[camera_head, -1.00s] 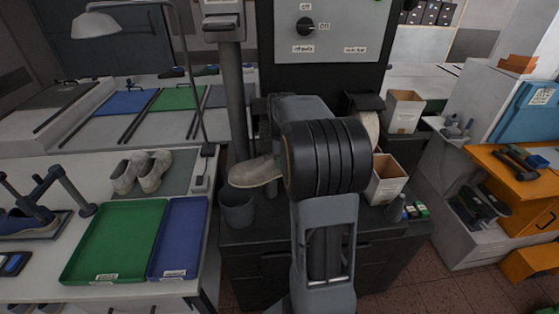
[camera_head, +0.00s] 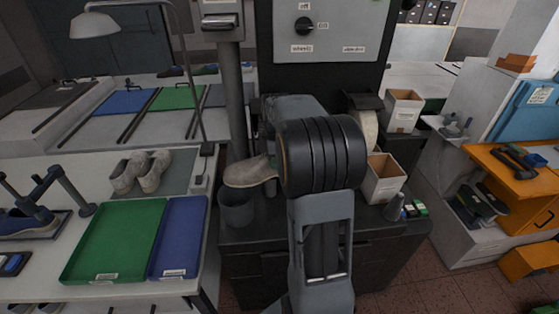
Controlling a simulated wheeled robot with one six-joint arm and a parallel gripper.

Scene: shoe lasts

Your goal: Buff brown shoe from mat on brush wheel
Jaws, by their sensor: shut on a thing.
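A grey-brown shoe (camera_head: 250,171) is held at the machine bench, its toe pointing left above a dark bin. The rest of the shoe is hidden behind my arm. My gripper is hidden behind my own dark arm joint, so its fingers do not show. A pale wheel (camera_head: 369,128) stands to the right of my arm, partly under a dark hood; I cannot tell whether it is the brush wheel. A grey-green mat (camera_head: 184,172) on the left table bears a pair of light grey-beige shoes (camera_head: 141,171).
A dark bin (camera_head: 237,208) stands under the shoe toe. Cardboard boxes (camera_head: 384,180) stand right of my arm. The control panel (camera_head: 335,28) rises behind. Green (camera_head: 110,240) and blue (camera_head: 180,235) trays lie on the left table near a lamp post (camera_head: 190,85).

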